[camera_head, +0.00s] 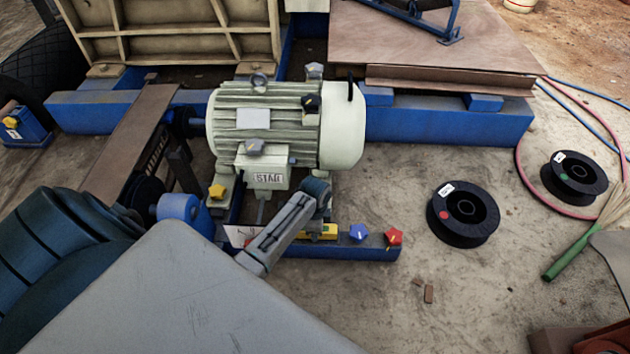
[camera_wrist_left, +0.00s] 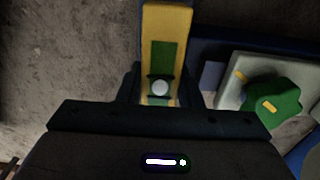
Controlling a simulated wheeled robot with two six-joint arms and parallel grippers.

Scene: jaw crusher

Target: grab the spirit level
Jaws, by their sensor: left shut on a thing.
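The spirit level (camera_wrist_left: 167,22) is a yellow bar with a green strip and a pale round spot, seen in the left wrist view. My left gripper (camera_wrist_left: 160,82) is shut on it, one dark finger on each side. In the head view, part of the yellow spirit level (camera_head: 322,231) shows at the blue frame beam below the motor. My left arm's wrist covers the rest of it there, and the fingers are hidden. I cannot tell whether the level touches the beam. My right gripper is not in view.
The pale green motor (camera_head: 265,130) stands just behind my left wrist. A blue knob (camera_head: 358,232) and a red knob (camera_head: 394,237) are on the blue beam (camera_head: 350,249) to the right. A black spool (camera_head: 463,213) lies on the ground, with bare ground around it.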

